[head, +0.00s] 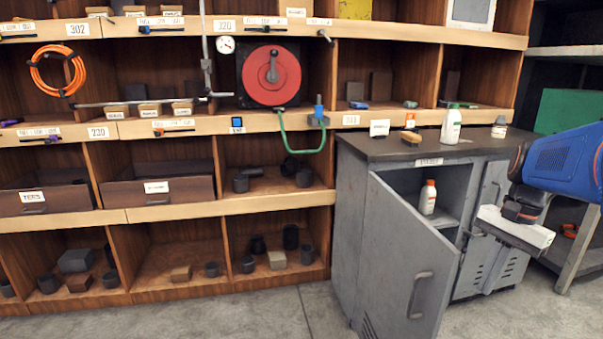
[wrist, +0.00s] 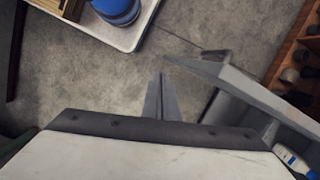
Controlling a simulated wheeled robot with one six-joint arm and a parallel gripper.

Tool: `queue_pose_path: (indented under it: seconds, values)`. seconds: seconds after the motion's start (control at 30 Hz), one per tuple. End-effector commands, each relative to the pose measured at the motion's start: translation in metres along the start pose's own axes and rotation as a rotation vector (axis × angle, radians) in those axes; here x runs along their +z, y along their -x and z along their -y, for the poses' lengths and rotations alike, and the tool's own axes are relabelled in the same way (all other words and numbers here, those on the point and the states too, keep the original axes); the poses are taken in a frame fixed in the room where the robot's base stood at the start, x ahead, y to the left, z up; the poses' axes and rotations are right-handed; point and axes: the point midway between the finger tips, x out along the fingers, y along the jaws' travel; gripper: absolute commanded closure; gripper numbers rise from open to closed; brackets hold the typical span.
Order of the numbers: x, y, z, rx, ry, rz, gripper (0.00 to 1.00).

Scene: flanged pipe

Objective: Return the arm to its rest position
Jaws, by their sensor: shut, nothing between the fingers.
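My gripper (wrist: 161,95) shows in the wrist view with its two grey fingers together and nothing between them. In the head view the pale gripper body (head: 516,230) hangs at the right, in front of the grey cabinet (head: 345,220). My blue arm comes in from the right edge. The fingers are hard to make out in the head view. In the wrist view the fingers are over bare floor, left of the open cabinet door (wrist: 240,90) in the picture.
The cabinet's left door (head: 405,265) stands open, with a white bottle (head: 428,197) inside. Another bottle (head: 451,126) stands on the cabinet top. Wooden shelving (head: 230,205) fills the left and a metal rack (head: 575,260) stands at the right. Some concrete floor (head: 260,315) is clear.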

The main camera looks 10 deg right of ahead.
Motion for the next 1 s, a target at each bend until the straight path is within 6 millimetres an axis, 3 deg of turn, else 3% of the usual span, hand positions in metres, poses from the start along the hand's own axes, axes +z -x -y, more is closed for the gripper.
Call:
queue_pose_path:
  seconds: [0.37,1.0]
  values:
    - [0.037,-0.014,0.008,-0.013,0.213,-0.092,1.00]
    - [0.135,-0.067,0.006,-0.071,0.929,-0.386,1.00]
